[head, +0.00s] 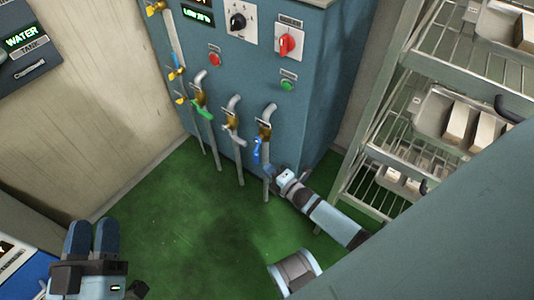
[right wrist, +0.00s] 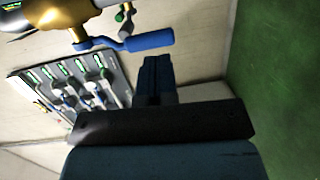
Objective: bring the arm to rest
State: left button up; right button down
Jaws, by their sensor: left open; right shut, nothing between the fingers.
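My right gripper (head: 269,172) is at the end of the arm reaching in from the lower right, just below the blue valve handle (head: 257,150) on the kettle cabinet's front. In the right wrist view its fingers (right wrist: 155,72) are together and empty. The blue handle (right wrist: 148,42) shows just beyond their tips, on a brass valve (right wrist: 70,14); I cannot tell whether they touch. My left gripper (head: 93,240) is at the lower left, its two dark fingers pointing up the picture, open and empty, above the floor and away from the cabinet.
The blue-grey cabinet (head: 265,85) carries knobs, buttons and several valves with pipes, one with a green handle (head: 202,111). A wire rack (head: 385,150) with trays stands close on the right. A WATER TANK panel (head: 35,50) hangs on the left wall. The green floor (head: 190,235) is clear.

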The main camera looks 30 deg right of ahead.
pick_arm(q)
jog(key=shift+g+y, duration=0.8)
jog(key=shift+g, duration=0.1)
jog(key=f+p, duration=0.1)
jog(key=f, duration=0.1)
jog(key=a+f, duration=0.1)
jog(key=f, duration=0.1)
jog(key=shift+w+a+p, duration=0.1)
jog(key=shift+w+p, duration=0.05)
jog(key=shift+p, duration=0.25)
pick_arm(e)
jog(key=v, duration=0.8)
jog(key=shift+s, duration=0.25)
